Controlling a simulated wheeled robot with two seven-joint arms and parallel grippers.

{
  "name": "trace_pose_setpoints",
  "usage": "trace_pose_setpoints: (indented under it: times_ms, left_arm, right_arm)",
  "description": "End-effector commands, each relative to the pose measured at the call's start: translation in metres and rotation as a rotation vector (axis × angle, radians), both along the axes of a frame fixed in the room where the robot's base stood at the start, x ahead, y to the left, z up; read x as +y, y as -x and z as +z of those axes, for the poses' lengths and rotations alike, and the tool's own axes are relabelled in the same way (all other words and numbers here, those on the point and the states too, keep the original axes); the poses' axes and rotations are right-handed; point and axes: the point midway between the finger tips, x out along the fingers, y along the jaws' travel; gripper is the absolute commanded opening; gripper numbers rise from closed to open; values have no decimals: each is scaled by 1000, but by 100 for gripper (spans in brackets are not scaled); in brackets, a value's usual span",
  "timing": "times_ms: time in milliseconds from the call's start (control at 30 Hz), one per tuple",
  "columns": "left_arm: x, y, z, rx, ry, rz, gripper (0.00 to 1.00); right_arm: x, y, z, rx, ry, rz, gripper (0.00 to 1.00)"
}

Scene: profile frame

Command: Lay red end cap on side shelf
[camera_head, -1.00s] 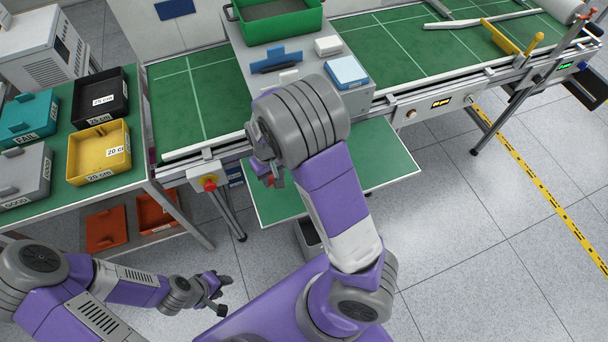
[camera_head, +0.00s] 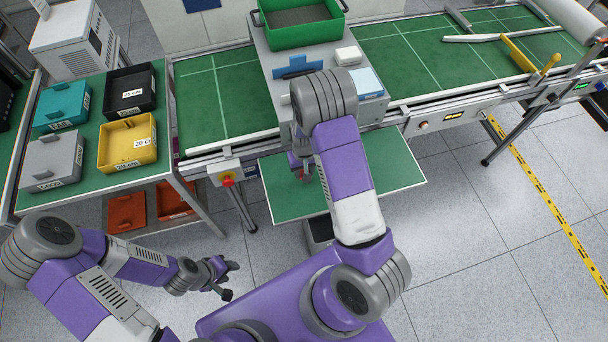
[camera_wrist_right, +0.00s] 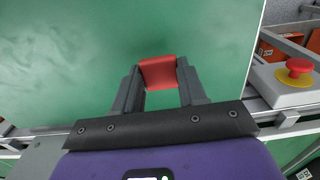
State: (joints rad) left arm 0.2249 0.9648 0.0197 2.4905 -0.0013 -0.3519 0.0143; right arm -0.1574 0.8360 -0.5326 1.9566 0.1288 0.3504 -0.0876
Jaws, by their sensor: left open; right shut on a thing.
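The red end cap (camera_wrist_right: 158,72) is between the two fingertips of my right gripper (camera_wrist_right: 158,80) in the right wrist view. The gripper is shut on it. A plain green surface lies beneath the cap; the gap to it cannot be judged. In the head view my right gripper (camera_head: 302,168) is over the left part of the side shelf (camera_head: 400,170), a green panel on the front of the conveyor. My right forearm hides part of the shelf. My left gripper (camera_head: 229,281) is open and empty, low over the floor, left of my base.
A red emergency-stop button (camera_wrist_right: 299,66) stands beside the green surface; it also shows in the head view (camera_head: 227,180). A left table bears a yellow bin (camera_head: 127,145), a black bin (camera_head: 130,90) and other bins. The shelf's right part is clear.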

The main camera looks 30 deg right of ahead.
Motion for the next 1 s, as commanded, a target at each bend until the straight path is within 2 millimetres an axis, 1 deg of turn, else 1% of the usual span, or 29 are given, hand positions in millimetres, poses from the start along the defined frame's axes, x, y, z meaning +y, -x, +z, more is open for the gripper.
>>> trace_pose_setpoints:
  times_ms: [200,267,467,600,633,767,800,1000]
  left_arm:
    - [0,0,-2,0,0,0,43]
    - [0,0,-2,0,0,0,43]
    - [0,0,-1,0,0,0,43]
    - [0,0,-6,0,0,0,43]
    - [0,0,-6,0,0,0,43]
    - [0,0,-5,0,0,0,43]
    - [0,0,-5,0,0,0,43]
    - [0,0,-5,0,0,0,43]
  right_arm:
    - [0,1,-31,3,0,0,13]
    - [0,1,-34,2,0,0,13]
    - [0,0,-33,1,0,1,13]
    - [0,0,-37,1,0,1,13]
    - [0,0,-37,1,0,0,43]
    - [0,0,-36,1,0,0,63]
    - [0,0,-36,1,0,0,67]
    - [0,0,-36,1,0,0,67]
